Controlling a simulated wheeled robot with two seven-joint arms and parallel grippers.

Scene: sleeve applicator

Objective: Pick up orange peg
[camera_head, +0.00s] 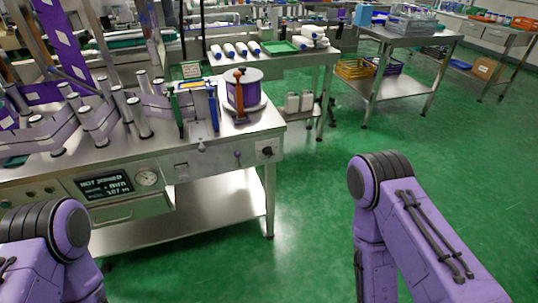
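An orange peg (239,98) stands upright near the right end of the steel machine bench (190,165). It is in front of a purple roll (252,94) with a pale top. My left arm shows at the lower left and my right arm at the lower right. Both arms are bent, and their grippers are outside the picture. Neither visible arm part touches the bench or the peg.
A blue, green and yellow frame (197,104) stands just left of the peg. Rollers with purple film (100,115) fill the bench's left side. A table with white rolls (234,49) is behind.

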